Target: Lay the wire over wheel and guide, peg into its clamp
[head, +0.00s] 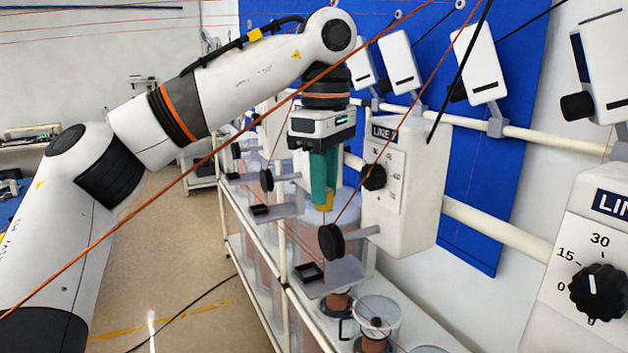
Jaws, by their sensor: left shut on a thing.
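My left gripper (323,203) points down, its teal fingers shut on a small yellow peg (325,198). A thin orange-red wire (324,222) shows just below the peg. The gripper is above and slightly left of the black wheel (331,242), which sticks out on a grey rod from the white LINE box (405,205). Below the wheel is a grey bracket (342,274) with a black square holder (309,271); I cannot tell whether this is the guide or the clamp. An orange wire (435,72) slopes from the upper right toward the wheel. My right gripper is not in view.
A LINE box with a dial (598,291) stands close at right. White rails (500,225) and a blue panel (490,190) are behind. Another orange wire (190,174) crosses in front of my arm. Floor at left is mostly clear.

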